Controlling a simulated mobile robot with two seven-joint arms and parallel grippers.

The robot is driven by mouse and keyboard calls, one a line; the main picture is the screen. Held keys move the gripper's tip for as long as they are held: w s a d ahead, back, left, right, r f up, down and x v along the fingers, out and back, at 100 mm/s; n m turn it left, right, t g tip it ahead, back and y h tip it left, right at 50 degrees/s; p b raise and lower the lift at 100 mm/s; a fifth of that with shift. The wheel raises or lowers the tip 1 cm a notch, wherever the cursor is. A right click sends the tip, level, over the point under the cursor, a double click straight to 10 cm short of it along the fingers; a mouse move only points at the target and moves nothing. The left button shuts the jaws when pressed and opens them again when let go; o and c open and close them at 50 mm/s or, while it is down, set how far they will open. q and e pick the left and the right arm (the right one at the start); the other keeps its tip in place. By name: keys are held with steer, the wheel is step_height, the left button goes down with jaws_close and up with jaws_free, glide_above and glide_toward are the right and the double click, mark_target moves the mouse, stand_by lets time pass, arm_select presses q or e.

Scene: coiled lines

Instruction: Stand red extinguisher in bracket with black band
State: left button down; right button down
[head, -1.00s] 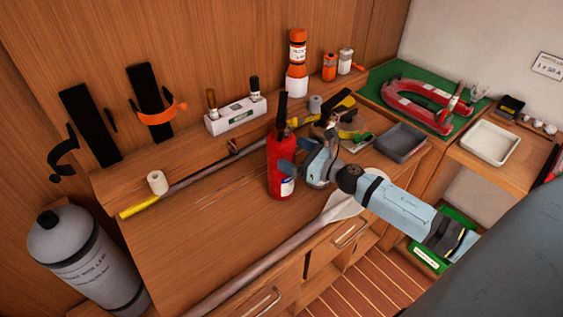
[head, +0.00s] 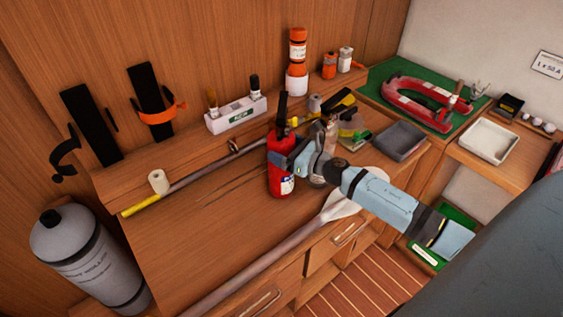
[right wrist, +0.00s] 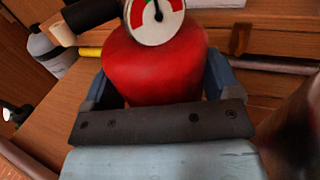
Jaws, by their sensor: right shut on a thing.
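The red extinguisher (head: 279,181) stands upright on the wooden worktop in the head view, with a black top and a white label low on its side. My right gripper (head: 277,160) is shut around its upper body from the right. In the right wrist view the red body (right wrist: 155,65) sits between the two blue fingers, with a pressure gauge (right wrist: 156,20) above. My left gripper is not in view.
A second bracket (head: 148,100) with an orange band (head: 163,114) is beside it. A white roll (head: 158,181) and a long pole (head: 190,176) lie between extinguisher and brackets. A paddle (head: 300,239) lies in front. A grey cylinder (head: 88,260) stands at lower left.

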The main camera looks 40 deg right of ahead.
steer(key=shift+w+r, duration=0.15)
steer(key=shift+r, duration=0.45)
step_height(320, 180, up, 19)
steer(key=p, duration=0.4)
steer(key=s+a+f+m+t+h, duration=0.1)
steer(key=s+a+f+m+h, duration=0.3)
steer(key=s+a+f, duration=0.7)
steer(key=shift+a+m+h, duration=0.3)
steer(key=shift+a+h, duration=0.7)
steer(key=shift+h, duration=0.4)
steer(key=shift+w, duration=0.1)
